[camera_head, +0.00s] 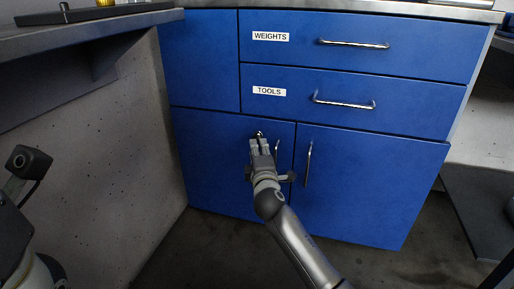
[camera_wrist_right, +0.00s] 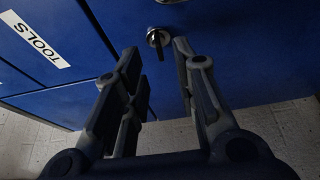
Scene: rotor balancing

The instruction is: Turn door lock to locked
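The door lock (camera_wrist_right: 157,38) is a small round metal piece with a dark key-like tab on the blue cabinet front, in the right wrist view. In the head view the lock (camera_head: 259,134) shows as a small shiny spot high on the left lower door (camera_head: 215,150), mostly hidden by my gripper. My right gripper (camera_head: 261,142) is in front of that door. In the right wrist view its fingers (camera_wrist_right: 157,50) are spread apart, with the lock showing between the tips. No finger clearly touches it.
The left door's handle (camera_head: 277,151) is just right of my right gripper, and the right door's handle (camera_head: 308,164) is further right. Above are the TOOLS drawer (camera_head: 410,98) and WEIGHTS drawer (camera_head: 420,45) with bar handles. A grey wall (camera_head: 120,150) stands at left.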

